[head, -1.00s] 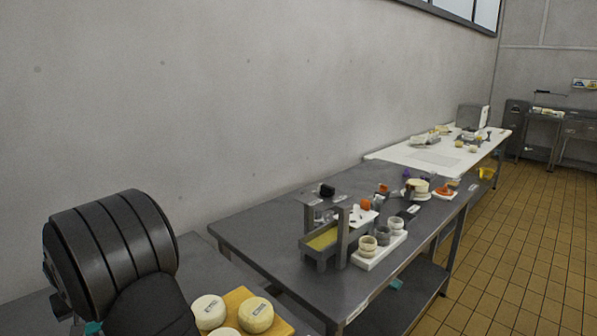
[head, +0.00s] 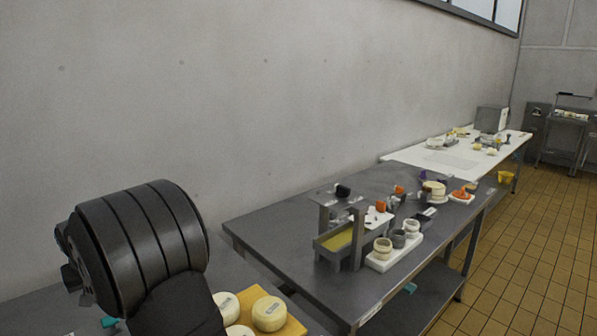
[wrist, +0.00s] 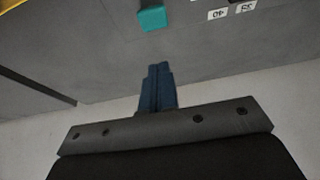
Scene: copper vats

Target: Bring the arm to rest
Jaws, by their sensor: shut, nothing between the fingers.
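My gripper (wrist: 158,72) shows in the wrist view as two blue fingers pressed together, with nothing between them. They point over a grey surface (wrist: 95,50) and appear clear of the things there. A teal block (wrist: 152,18) lies beyond the fingertips, at the top of the wrist view. In the head view my dark arm fills the lower left, and I cannot make out the fingers there.
White cheese rounds (head: 269,313) sit on a wooden board (head: 293,326) beside my arm. A grey table (head: 290,220) holds a press-like frame (head: 340,237) and a white tray of cups (head: 396,254). A white table (head: 405,156) stands farther back. Tiled floor (head: 540,240) is open at right.

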